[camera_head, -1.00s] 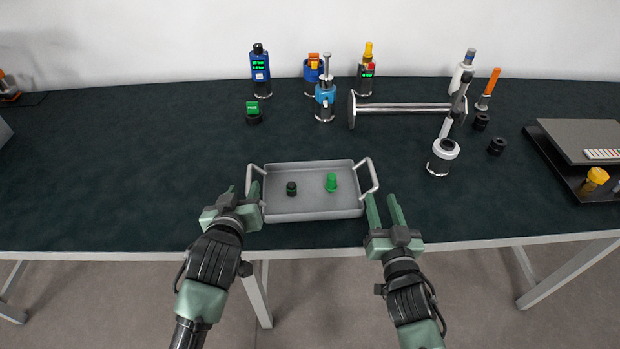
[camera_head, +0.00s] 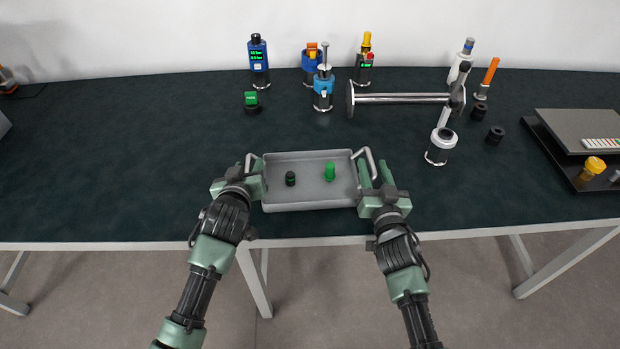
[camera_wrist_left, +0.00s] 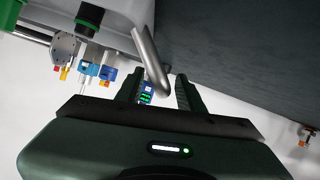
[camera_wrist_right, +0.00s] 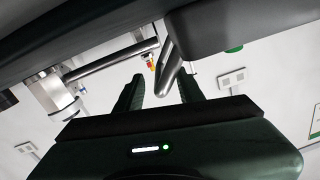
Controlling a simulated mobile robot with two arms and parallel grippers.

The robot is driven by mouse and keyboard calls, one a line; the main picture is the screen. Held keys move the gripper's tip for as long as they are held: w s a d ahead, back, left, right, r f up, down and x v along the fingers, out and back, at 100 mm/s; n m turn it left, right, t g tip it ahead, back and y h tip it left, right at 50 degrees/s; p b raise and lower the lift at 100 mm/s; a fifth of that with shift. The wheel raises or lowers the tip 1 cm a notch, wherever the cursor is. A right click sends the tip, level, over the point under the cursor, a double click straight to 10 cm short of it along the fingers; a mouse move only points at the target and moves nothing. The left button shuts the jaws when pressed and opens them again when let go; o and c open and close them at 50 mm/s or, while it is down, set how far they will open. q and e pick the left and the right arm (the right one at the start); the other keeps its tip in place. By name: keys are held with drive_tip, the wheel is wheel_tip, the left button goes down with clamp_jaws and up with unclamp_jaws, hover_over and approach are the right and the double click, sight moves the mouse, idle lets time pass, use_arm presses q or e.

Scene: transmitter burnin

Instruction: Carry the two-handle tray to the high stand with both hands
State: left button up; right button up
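The grey two-handle tray (camera_head: 311,199) sits on the dark table near its front edge. It holds a black knob-like piece (camera_head: 290,179) and a green one (camera_head: 330,172). My left gripper (camera_head: 256,168) is at the tray's left handle (camera_head: 250,162). In the left wrist view that handle (camera_wrist_left: 150,58) reaches between the two spread fingers (camera_wrist_left: 160,92). My right gripper (camera_head: 374,170) is at the right handle (camera_head: 368,156). In the right wrist view the handle (camera_wrist_right: 168,62) lies between the spread fingers (camera_wrist_right: 160,92). Neither gripper is visibly closed on its handle. I cannot identify the high stand for certain.
A raised grey platform (camera_head: 575,128) on a dark base stands at the right. A metal bar with end discs (camera_head: 400,98), a blue device (camera_head: 259,62) and other instruments line the back. A white-collared piece (camera_head: 441,146) stands right of the tray.

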use_arm(q)
drive_tip(key=c, duration=0.8)
use_arm(e)
drive_tip(key=c, duration=0.8)
use_arm(q)
clamp_jaws()
use_arm(e)
clamp_jaws()
use_arm(q)
drive_tip(key=shift+a, duration=0.3)
use_arm(e)
drive_tip(key=shift+d+f, duration=0.1)
drive_tip(key=shift+d, duration=0.2)
